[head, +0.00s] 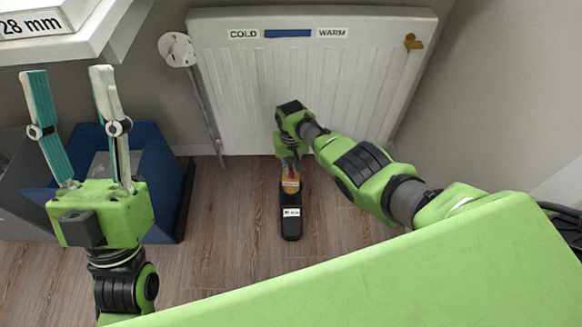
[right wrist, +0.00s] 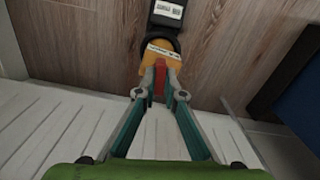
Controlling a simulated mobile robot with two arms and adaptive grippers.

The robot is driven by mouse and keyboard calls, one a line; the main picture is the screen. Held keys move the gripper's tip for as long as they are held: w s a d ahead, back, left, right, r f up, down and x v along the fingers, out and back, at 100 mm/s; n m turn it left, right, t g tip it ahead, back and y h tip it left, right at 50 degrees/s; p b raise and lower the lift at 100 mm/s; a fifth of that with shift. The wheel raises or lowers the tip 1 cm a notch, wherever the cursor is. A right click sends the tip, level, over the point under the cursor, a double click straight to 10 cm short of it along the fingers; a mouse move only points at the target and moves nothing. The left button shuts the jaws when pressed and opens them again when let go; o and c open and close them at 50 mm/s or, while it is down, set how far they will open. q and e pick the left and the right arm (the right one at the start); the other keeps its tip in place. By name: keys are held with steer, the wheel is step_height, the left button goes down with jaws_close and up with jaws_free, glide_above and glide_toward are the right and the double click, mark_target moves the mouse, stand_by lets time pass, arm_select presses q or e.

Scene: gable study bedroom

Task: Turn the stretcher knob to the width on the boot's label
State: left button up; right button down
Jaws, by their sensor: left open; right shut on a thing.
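A black boot (head: 291,226) stands on the wood floor in front of the radiator, and it also shows at the top of the right wrist view (right wrist: 160,22). A small white label (head: 291,212) is on it, too small to read. An orange-tan stretcher part (head: 291,186) sits at the boot's opening. My right gripper (right wrist: 160,72) is shut on a red part (right wrist: 159,80), which looks like the stretcher knob, beside the orange part. Its scale marks cannot be read. My left gripper (head: 68,72) is open and empty, raised at the left.
A white radiator (head: 300,85) with a COLD–WARM strip and a brass-coloured piece (head: 413,42) stands behind the boot. A blue bin (head: 166,222) is at the left. A white shelf (head: 85,45) holds a box marked "28 mm" (head: 30,25). Floor right of the boot is clear.

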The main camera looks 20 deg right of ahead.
mark_target(291, 169)
stand_by(0.9)
steer(key=c, duration=2.1)
jaws_free()
steer(key=shift+c, duration=0.2)
step_height(291, 169, up, 12)
